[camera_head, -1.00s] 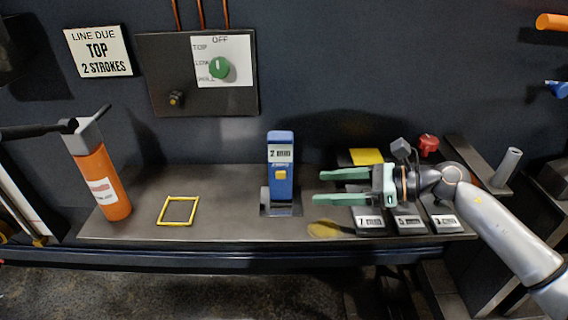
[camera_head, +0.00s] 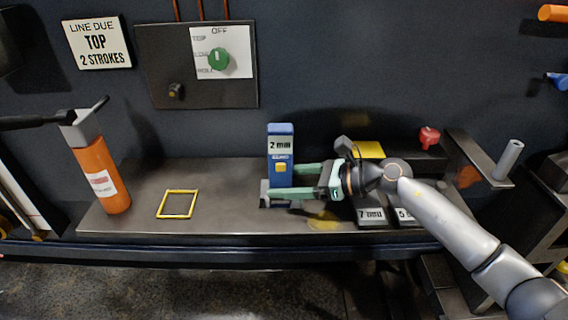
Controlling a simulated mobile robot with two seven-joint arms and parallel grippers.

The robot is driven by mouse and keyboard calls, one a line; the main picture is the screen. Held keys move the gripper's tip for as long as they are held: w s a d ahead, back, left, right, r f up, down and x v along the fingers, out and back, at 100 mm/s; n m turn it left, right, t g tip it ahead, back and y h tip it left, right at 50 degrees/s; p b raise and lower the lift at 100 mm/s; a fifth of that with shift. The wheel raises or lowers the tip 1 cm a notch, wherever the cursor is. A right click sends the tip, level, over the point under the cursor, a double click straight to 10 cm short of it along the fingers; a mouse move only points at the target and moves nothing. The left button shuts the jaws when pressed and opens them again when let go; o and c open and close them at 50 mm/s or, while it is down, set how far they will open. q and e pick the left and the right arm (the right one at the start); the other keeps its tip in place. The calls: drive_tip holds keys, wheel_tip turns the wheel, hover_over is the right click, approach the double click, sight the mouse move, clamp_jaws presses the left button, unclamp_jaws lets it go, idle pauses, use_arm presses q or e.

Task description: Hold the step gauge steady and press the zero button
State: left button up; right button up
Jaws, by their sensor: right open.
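The step gauge (camera_head: 281,146) is a blue upright block with a "2 mm" display and a yellow button (camera_head: 281,168) on its front face. It stands in a grey base on the bench. My right gripper (camera_head: 283,181) is open and comes in from the right at the gauge's lower part. Its near green finger crosses in front of the gauge's lower part. Its far finger reaches the gauge's right side, and its tip seems hidden behind the gauge. I cannot tell whether either finger touches it.
An orange cylinder (camera_head: 101,178) with a grey head and black handle stands at the left. A yellow square outline (camera_head: 177,204) marks the bench (camera_head: 230,190). Labelled blocks such as "7 mm" (camera_head: 370,215) sit under my right arm. A green knob (camera_head: 219,59) is on the wall panel.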

drive_tip(key=shift+c, duration=0.2)
use_arm(q)
drive_tip(key=shift+s, duration=0.15)
drive_tip(key=shift+c, duration=0.2)
use_arm(e)
drive_tip(key=c, duration=1)
use_arm(q)
drive_tip(key=c, duration=0.6)
drive_tip(key=shift+w, duration=0.2)
clamp_jaws()
drive_tip(key=shift+r, duration=0.1)
drive_tip(key=shift+s, duration=0.2)
